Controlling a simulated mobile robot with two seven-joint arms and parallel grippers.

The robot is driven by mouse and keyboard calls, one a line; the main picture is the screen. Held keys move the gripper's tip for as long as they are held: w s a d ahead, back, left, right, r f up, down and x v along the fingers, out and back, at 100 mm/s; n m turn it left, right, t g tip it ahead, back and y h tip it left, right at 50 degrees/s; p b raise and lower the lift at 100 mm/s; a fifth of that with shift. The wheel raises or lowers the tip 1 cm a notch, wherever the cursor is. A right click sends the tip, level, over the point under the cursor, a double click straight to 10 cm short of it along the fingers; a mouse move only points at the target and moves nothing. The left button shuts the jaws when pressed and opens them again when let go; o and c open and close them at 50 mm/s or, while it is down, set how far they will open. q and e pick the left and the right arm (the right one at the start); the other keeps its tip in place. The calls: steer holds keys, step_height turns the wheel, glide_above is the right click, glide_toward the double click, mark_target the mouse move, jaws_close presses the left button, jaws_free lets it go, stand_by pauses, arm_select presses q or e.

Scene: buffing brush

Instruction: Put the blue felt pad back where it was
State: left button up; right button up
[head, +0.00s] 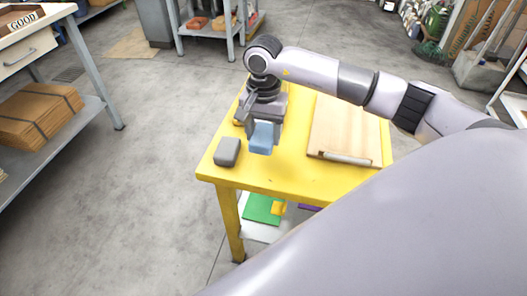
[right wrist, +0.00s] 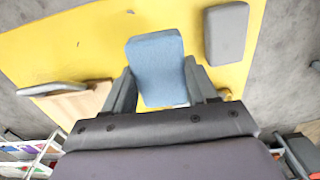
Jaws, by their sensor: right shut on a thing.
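The blue felt pad (head: 263,139) is a small block at the yellow table's left part in the head view. My right gripper (head: 259,121) comes down over it from above and is shut on it. In the right wrist view the blue felt pad (right wrist: 156,68) sits between the two dark fingers of my right gripper (right wrist: 163,92). Whether the pad touches the table top is hard to tell. My left gripper is not in view.
A grey block (head: 227,151) lies on the yellow table (head: 285,176), left of the pad. A pale wooden board (head: 345,128) with a light bar along its near edge lies to the right. Bare yellow surface lies between pad and board. A shelf below holds green and yellow things.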

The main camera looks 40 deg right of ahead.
mark_target(263, 162)
step_height(263, 162, down, 7)
steer(key=shift+r, duration=0.15)
stand_by(0.4)
steer(key=shift+b, duration=0.35)
steer(key=o, duration=1.1)
